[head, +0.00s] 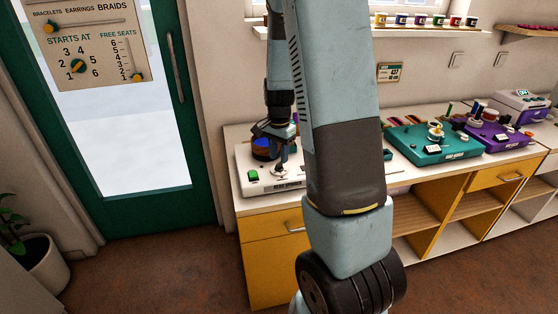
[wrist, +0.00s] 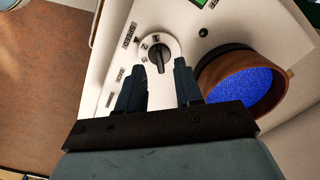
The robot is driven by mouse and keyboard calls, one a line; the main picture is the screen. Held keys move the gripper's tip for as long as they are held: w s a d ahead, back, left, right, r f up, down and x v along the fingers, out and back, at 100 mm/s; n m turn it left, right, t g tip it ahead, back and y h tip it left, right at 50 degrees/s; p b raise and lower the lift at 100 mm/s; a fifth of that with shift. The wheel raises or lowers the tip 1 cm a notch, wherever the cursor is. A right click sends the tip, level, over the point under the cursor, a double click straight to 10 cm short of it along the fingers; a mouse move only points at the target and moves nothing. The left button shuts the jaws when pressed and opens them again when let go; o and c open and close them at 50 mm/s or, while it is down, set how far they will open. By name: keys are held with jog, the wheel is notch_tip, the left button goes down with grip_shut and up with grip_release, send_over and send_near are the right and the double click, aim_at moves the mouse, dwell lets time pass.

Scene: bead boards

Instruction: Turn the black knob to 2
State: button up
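The black knob (wrist: 158,58) sits on a round white dial on the white board (wrist: 110,75) in the wrist view. The knob is a narrow bar lying roughly up and down in the picture. Small numerals stand on the dial's upper left, partly readable; I cannot tell which one the knob points to. My gripper (wrist: 160,76) is open, with a dark finger on each side and the knob between and just beyond the tips. I see no contact. In the head view my gripper (head: 277,148) hangs over the white board (head: 262,188), and my arm hides part of it.
A brown bowl (wrist: 268,98) of blue beads stands close to the right finger. The board also has a green button (head: 253,175). To the right are a teal board (head: 408,150) and a purple board (head: 512,143) on the counter. A green-framed door (head: 150,205) is left.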

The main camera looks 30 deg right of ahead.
aim_at(279, 163)
notch_tip(279, 163, up, 11)
jog(key=shift+f, duration=0.2)
dwell(0.6)
jog(key=s+a+r+n+t, duration=0.2)
jog(key=s+a+r+n, duration=0.1)
jog(key=s, duration=0.5)
jog(key=s+a+r+n+t, duration=0.1)
jog(key=s+a+r+n, duration=0.3)
jog(key=s, duration=0.4)
jog(key=s+a+r+n+t, duration=0.2)
jog(key=s+a+r+n, duration=0.2)
jog(key=s+r, duration=0.3)
jog(key=shift+s+r+n+t, duration=0.25)
jog(key=shift+s+n, duration=0.25)
jog(key=shift+n, duration=0.3)
